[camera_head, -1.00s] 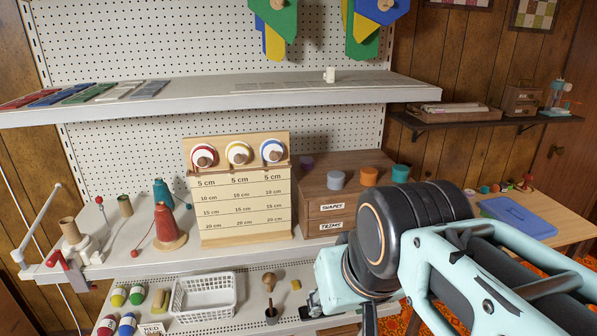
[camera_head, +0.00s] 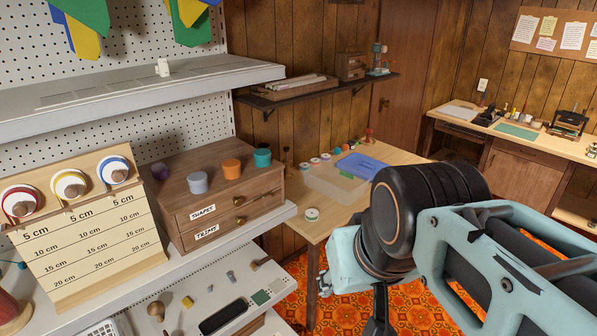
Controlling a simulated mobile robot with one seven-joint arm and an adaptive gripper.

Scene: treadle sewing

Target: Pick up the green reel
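A small white-rimmed reel with a green centre (camera_head: 312,214) lies on the near left corner of the wooden table, in front of a shallow box. Several small reels in different colours stand in a row at the back of that table. A teal-green cylinder (camera_head: 262,157) also stands on the wooden drawer box, beside orange, grey-blue and purple ones. My arm fills the lower right. A dark part of my gripper (camera_head: 380,312) hangs below the wrist and runs out of the frame. Its fingertips are hidden, and nothing held can be seen.
The wooden table (camera_head: 390,158) bears a shallow box with a blue lid (camera_head: 362,166). The white shelf with the drawer box (camera_head: 215,185) stands to its left. A dark wall shelf (camera_head: 310,97) hangs above the table. Orange patterned floor (camera_head: 335,290) shows below; a far desk stands right.

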